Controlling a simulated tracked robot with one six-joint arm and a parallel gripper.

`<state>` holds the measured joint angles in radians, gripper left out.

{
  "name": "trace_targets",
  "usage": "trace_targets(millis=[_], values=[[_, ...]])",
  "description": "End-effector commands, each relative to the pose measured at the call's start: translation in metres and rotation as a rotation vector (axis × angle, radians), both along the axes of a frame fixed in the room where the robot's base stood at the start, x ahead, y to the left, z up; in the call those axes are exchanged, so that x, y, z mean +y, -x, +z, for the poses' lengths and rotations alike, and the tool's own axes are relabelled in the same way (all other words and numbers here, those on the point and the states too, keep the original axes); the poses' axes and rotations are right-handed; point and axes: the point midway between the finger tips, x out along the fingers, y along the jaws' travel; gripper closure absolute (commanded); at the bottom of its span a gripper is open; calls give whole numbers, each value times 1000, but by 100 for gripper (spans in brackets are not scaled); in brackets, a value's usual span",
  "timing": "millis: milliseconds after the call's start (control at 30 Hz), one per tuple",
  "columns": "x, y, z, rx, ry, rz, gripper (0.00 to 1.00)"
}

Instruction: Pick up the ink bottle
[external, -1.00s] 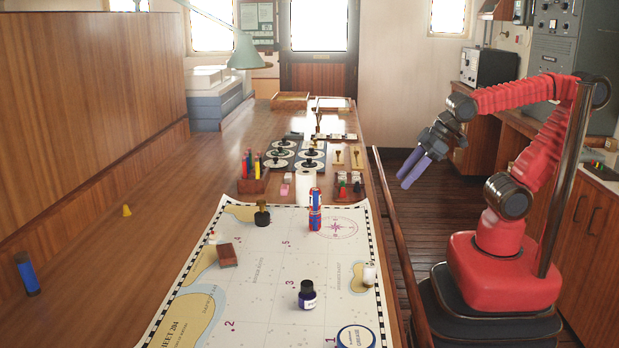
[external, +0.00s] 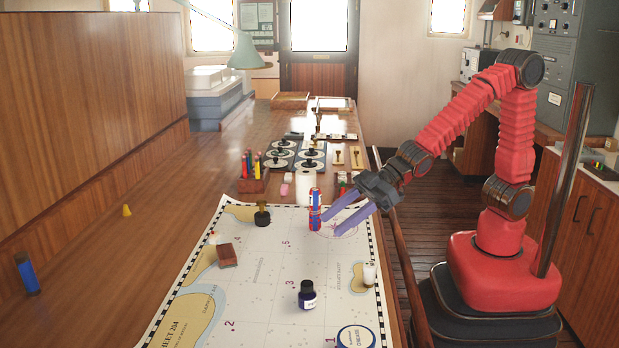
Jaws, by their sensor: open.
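The ink bottle (external: 307,295) is a small dark blue bottle with a black cap and a pale label. It stands upright on the chart (external: 262,268), near its lower middle. My gripper (external: 330,224) is open, its two purple fingers pointing left over the chart's upper right part. The fingers are above and behind the bottle in the picture, apart from it. Their tips are close to a red and blue cylinder (external: 314,210); I cannot tell whether they touch it.
A round blue tin (external: 355,337) stands in front of the ink bottle, and a small white bottle (external: 369,275) to its right. A brown block (external: 228,255) and a dark stamp (external: 262,214) stand to the left. A pen rack (external: 253,180) is farther back. The table's left side is mostly clear.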

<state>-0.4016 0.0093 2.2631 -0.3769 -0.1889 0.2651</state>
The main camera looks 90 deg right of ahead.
Motion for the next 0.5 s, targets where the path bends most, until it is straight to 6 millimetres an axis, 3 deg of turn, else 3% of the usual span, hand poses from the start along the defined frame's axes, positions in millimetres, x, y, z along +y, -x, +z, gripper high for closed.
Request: trace_targets(millis=[100,300,500], values=[[44,-4,-15,-27,-36,86,53],[102,-1,-31,-62,-102,206,53],[119,2,-35,-73,-126,244,53]])
